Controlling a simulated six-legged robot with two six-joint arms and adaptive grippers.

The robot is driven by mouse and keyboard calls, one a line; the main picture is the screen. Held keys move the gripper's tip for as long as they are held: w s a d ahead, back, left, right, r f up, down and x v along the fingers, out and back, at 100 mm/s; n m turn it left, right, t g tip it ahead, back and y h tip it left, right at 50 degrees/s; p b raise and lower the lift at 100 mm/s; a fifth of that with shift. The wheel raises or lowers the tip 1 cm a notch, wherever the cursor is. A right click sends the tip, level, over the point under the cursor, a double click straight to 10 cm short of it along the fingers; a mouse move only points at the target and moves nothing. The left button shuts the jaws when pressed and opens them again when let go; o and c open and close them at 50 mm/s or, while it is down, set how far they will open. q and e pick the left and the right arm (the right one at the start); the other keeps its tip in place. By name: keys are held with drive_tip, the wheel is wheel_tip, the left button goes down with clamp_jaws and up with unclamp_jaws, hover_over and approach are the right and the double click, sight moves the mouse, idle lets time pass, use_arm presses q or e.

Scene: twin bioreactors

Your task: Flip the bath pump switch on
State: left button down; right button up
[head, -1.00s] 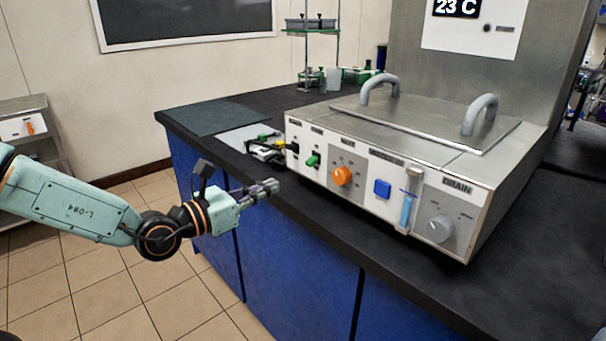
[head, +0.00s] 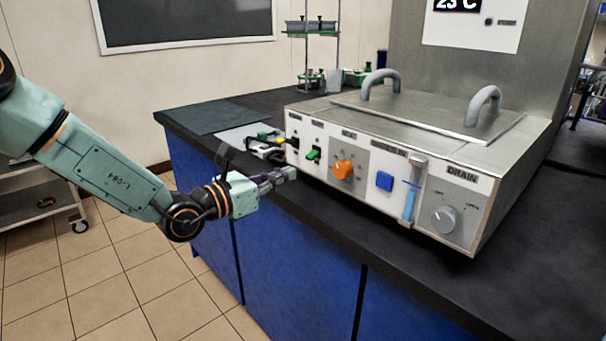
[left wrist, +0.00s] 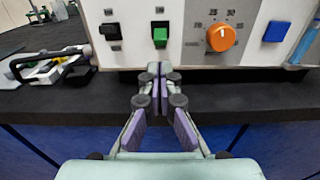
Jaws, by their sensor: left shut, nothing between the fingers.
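The bath unit (head: 470,217) is a white and steel box on the dark bench. Its front panel holds a green rocker switch (head: 313,154), which also shows in the left wrist view (left wrist: 160,36), and a black switch (left wrist: 110,31) to its left. I cannot read the small labels, so I cannot tell which one is the pump switch. My left gripper (head: 287,174) is shut and empty. Its fingertips (left wrist: 159,70) are just in front of the panel and below the green switch, apart from it in the head view. My right gripper is not in view.
An orange knob (head: 343,169), a blue button (head: 384,181), a blue level tube (head: 410,203) and a drain knob (head: 444,219) are farther right on the panel. A clutter of black and yellow items (head: 262,148) lies left of the unit. The bench front is clear.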

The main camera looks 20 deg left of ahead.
sight(308, 159)
use_arm(q)
drive_tip(key=shift+b+x, duration=0.85)
drive_tip(key=shift+x, duration=1.9)
drive_tip(key=r+g+p, duration=0.1)
drive_tip(key=p, duration=0.2)
drive_tip(key=g+y+p, duration=0.1)
drive_tip(key=g+p, duration=0.1)
drive_tip(key=p, duration=0.1)
drive_tip(key=r+g+y+p, duration=0.1)
drive_tip(key=p, duration=0.3)
drive_tip(key=shift+s+a+r+g, duration=0.1)
drive_tip(key=shift+s+r+g, duration=0.2)
drive_tip(key=shift+s+r, duration=0.05)
drive_tip(key=shift+f, duration=0.3)
drive_tip(key=shift+r, duration=0.15)
